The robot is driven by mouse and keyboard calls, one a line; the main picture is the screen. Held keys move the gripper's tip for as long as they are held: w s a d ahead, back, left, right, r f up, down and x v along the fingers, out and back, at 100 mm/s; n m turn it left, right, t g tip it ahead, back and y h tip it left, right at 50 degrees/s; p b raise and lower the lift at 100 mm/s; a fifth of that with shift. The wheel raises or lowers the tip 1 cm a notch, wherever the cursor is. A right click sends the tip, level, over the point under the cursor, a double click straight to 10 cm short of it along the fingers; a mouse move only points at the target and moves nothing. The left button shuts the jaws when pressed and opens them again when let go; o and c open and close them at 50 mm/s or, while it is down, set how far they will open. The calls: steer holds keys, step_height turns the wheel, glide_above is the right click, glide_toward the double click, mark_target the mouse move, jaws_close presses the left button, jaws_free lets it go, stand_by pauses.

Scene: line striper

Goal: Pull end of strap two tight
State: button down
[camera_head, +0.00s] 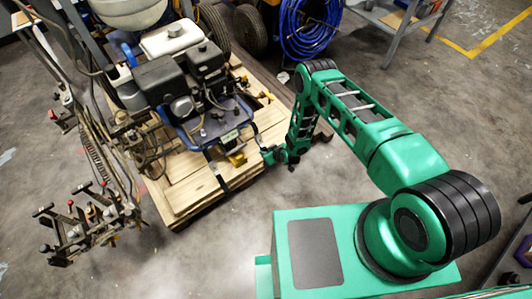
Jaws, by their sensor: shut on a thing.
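The line striper (190,85), with its engine and white tank, stands on a wooden pallet (190,192). A dark strap (217,174) runs from the machine's front down over the planks to the pallet's near edge. A small yellow part (237,159) sits beside it at the machine's lower right. My gripper (269,155) is just right of the yellow part, low by the pallet's right side. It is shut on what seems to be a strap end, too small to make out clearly. I cannot tell which strap carries the number two.
A blue hose coil (308,30) and a grey metal stand (400,30) are at the back.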

step_height(320, 180, down, 6)
steer(key=s+d, duration=0.2)
steer(key=s, duration=0.1)
steer(key=shift+f, duration=0.2)
steer(key=c, duration=1.2)
jaws_free()
steer(key=shift+o, duration=0.2)
steer(key=shift+a, duration=0.1)
steer(key=v, duration=0.7)
stand_by(0.5)
